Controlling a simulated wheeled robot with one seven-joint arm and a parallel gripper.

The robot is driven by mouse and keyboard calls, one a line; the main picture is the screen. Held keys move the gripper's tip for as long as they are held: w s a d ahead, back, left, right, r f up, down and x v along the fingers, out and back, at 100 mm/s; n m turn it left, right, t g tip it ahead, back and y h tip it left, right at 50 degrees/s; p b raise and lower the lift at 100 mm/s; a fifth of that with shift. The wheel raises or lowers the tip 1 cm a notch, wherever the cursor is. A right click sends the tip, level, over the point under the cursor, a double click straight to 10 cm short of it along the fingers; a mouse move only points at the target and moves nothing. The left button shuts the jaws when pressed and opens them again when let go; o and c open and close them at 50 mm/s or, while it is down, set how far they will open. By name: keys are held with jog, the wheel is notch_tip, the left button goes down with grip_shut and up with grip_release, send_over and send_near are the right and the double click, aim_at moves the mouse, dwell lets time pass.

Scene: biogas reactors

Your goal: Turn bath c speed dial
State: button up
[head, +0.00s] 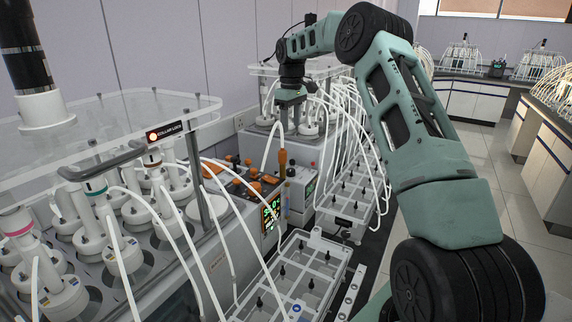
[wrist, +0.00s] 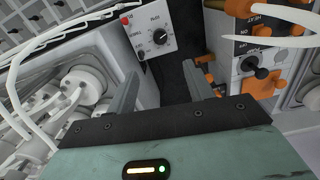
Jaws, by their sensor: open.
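My gripper (wrist: 162,66) is open and empty, its two grey fingers spread apart in the wrist view. Beyond the fingertips, a white panel carries a round black dial (wrist: 160,37) with markings around it, apart from the fingers. The lettering is too small to read surely, so I cannot tell whether this is the bath c speed dial. A second black knob (wrist: 250,62) sits on a grey and orange panel to the right. In the head view my gripper (head: 288,122) hangs pointing down over the back of the bench; the dial faces are not clear there.
A control unit with a lit display (head: 271,212) and orange parts stands in front of my gripper. White tubes (head: 338,120) arch closely around it. A clear-lidded bath (head: 120,115) with several bottles fills the left. Grey trays (head: 300,272) line the bench front.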

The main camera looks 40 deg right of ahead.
aim_at(291, 169)
notch_tip(291, 169, down, 16)
jog(key=p, duration=0.4)
jog(key=shift+f+p, duration=0.15)
jog(key=shift+p, duration=0.2)
jog(key=c, duration=1)
